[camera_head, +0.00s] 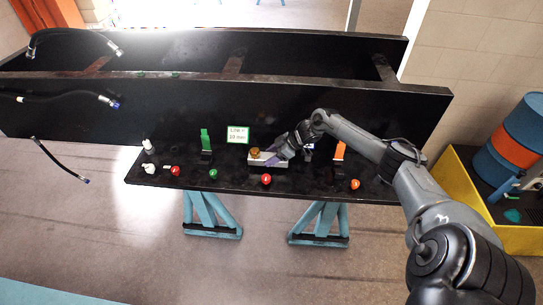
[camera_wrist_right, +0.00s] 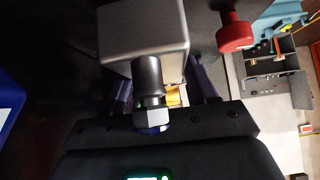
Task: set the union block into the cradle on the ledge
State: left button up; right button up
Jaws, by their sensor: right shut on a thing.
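The union block (camera_head: 257,161) is a pale metal block with a brass-coloured fitting on top, at the middle of the black ledge (camera_head: 225,177). My right gripper (camera_head: 266,161) is shut on it from the right. I cannot tell whether the block touches the ledge or a cradle. My left gripper is not in view.
A red knob (camera_head: 266,179) sits in front of the block; it also shows in the right wrist view (camera_wrist_right: 236,33). Black hoses (camera_head: 70,97) hang at the left.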

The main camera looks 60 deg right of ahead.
dwell(0.5)
jog(key=shift+f+b, duration=0.55)
jog(key=shift+f, duration=0.2)
jog(key=o, duration=1.3)
jog(key=shift+o, duration=0.2)
jog(key=shift+s, duration=0.1)
